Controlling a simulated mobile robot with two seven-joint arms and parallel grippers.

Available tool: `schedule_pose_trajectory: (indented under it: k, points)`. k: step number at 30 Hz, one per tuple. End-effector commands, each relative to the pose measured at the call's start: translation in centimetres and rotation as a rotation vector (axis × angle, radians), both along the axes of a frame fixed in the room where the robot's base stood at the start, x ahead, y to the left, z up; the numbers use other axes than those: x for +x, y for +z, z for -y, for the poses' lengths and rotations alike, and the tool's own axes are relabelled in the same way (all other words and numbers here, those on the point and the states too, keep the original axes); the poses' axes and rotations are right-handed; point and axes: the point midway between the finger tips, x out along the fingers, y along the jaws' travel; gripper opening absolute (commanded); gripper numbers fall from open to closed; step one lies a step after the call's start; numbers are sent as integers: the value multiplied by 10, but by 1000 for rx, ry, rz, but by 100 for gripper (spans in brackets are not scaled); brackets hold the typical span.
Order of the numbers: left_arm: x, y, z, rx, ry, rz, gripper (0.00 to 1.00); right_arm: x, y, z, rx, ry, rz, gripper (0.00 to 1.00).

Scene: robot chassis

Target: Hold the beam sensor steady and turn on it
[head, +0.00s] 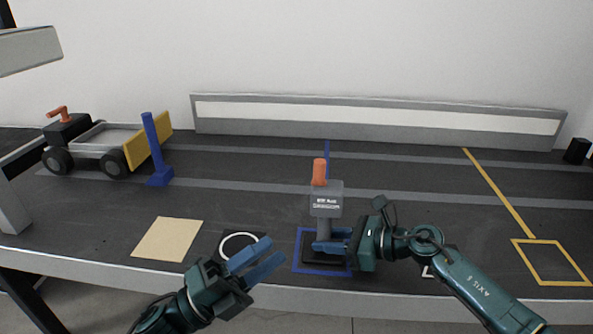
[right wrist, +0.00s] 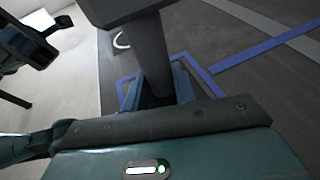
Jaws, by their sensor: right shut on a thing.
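The beam sensor (head: 326,199) is a grey box on a post with an orange knob (head: 320,172) on top and a dark base (head: 325,247). It stands upright inside a blue square outline (head: 297,266) on the dark table. My right gripper (head: 332,246) is shut on the sensor's post, low down from the right; the post (right wrist: 152,58) shows between its blue fingers in the right wrist view. My left gripper (head: 262,262) is left of the sensor, near the table's front edge, with its blue fingers spread and nothing between them.
A toy vehicle (head: 100,140) with a yellow plate and a blue post (head: 157,150) stand at the far left. A tan square (head: 166,239) and a white ring (head: 226,243) lie at the front. A yellow outline (head: 550,262) is at the right. The middle lane behind the sensor is mostly clear.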

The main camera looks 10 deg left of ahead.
Motion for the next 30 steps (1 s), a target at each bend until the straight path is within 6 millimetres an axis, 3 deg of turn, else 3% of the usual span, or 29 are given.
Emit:
schedule_pose_trajectory:
  k: [1,9,13,15,21,30]
  points:
    - [14,7,-5,97,6,132,33,0,0,0,0,0,0,14]
    - [72,42,-48,553,25,773,11,0,0,0,0,-1,0,14]
    - [92,59,-73,713,27,992,0,0,0,0,0,-1,0,14]
    - [100,67,-84,774,27,1076,0,0,0,0,0,-1,0,14]
    - [109,78,-101,858,24,1189,0,0,0,0,0,-1,0,14]
    - [109,79,-101,862,24,1196,0,0,0,0,0,-1,0,14]
